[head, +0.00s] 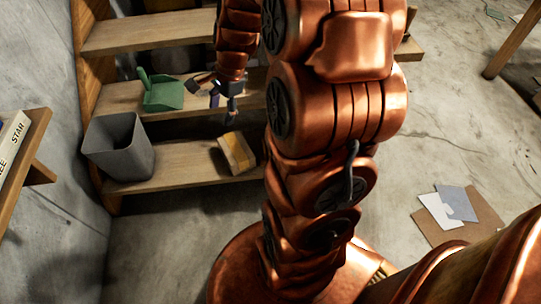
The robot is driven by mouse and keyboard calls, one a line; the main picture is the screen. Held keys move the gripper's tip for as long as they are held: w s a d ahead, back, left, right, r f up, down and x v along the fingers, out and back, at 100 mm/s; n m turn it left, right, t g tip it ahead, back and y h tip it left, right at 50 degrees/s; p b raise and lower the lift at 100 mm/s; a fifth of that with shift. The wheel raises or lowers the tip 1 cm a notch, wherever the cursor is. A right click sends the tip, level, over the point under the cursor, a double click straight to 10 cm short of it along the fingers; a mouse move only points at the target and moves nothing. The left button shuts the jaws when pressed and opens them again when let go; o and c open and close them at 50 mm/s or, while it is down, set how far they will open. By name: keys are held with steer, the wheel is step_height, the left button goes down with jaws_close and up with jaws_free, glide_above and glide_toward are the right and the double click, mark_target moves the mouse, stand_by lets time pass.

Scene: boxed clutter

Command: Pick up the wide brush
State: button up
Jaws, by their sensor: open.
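My gripper (223,106) hangs in front of the middle wooden shelf, small and partly in shadow. Its fingers are apart, with nothing seen between them. A dark object (198,82) lies behind and to the left of the gripper, beside a green dustpan (163,94). It may be the wide brush, but it is too small and too covered by the gripper to be sure. I cannot tell whether the fingers touch it.
The wooden shelf unit (130,42) stands against the left wall. A grey bin (118,148) and a cardboard box (236,153) are on its lower board. My arm hides the shelf's right part. Papers (452,208) lie on the floor at right.

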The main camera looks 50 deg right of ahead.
steer(key=w+d+f+m+t+h+b, duration=0.25)
steer(key=d+f+m+b, duration=1.2)
steer(key=d+f, duration=1.15)
steer(key=a+b+x, duration=0.1)
steer(key=b+x, duration=0.2)
steer(key=x, duration=0.5)
steer(key=shift+w+a+f+m+b, duration=0.25)
steer(key=shift+w+f+m+b, duration=0.05)
steer(key=shift+m+b, duration=0.05)
steer(key=shift+y, duration=0.25)
steer(key=shift+c, duration=0.3)
jaws_close()
